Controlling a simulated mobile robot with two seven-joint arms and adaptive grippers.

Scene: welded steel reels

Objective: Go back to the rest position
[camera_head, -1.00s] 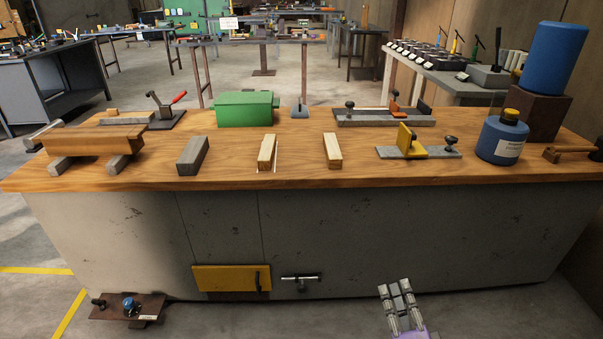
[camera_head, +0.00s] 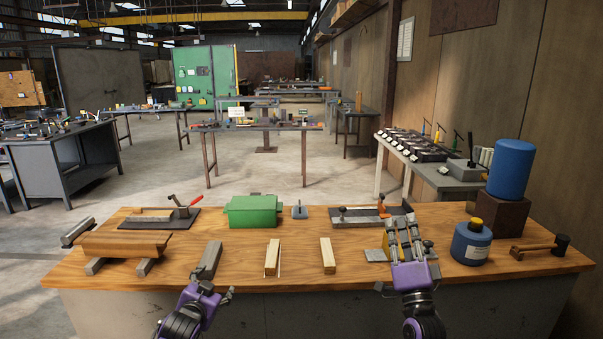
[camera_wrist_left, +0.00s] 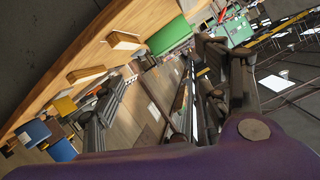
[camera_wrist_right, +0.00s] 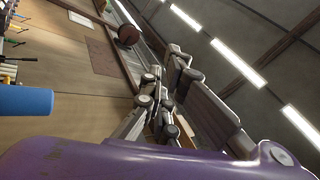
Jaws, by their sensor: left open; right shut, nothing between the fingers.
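Bench top between the blocks is clear.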

